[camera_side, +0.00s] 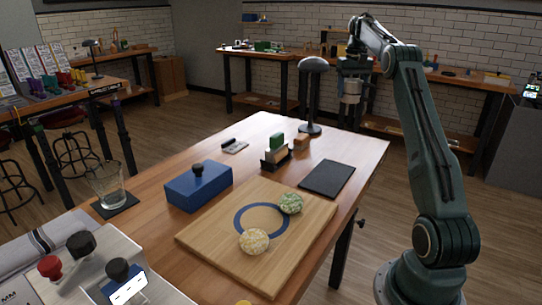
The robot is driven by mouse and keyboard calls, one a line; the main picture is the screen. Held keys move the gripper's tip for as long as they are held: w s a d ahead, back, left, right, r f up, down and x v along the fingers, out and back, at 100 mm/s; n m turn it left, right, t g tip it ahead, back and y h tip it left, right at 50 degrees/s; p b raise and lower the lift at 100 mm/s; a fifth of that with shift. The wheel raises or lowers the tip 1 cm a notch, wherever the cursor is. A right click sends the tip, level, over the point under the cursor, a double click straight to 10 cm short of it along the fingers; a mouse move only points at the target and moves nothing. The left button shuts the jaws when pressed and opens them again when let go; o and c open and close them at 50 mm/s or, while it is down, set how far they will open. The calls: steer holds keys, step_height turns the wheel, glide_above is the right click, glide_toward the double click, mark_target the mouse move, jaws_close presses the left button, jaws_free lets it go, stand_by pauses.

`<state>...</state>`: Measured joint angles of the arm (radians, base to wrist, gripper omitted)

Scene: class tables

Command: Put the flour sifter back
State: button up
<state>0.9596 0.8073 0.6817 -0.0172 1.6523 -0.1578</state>
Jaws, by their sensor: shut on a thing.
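My gripper (353,70) is high above the far right part of the wooden table, pointing down. It is shut on a small metallic cylinder, which looks like the flour sifter (351,90). The sifter hangs roughly upright in the air, clear of the table. Its finer details are too small to tell. On the table below and nearer the camera lies a flat black mat (327,178), which is bare.
A dark stand with a rounded top (313,64) rises left of my gripper. A blue box (199,187), a glass (106,183), a small holder with a green block (276,145) and an orange block (301,140) occupy the table. Free wood lies around the mat.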

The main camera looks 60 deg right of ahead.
steer(key=shift+f, duration=0.1)
step_height(320, 180, down, 20)
steer(key=shift+r, duration=0.15)
stand_by(1.1)
steer(key=o, duration=1.2)
steer(key=shift+f, duration=0.2)
steer(key=shift+o, duration=0.2)
step_height(320, 180, up, 12)
steer(key=shift+r, duration=0.2)
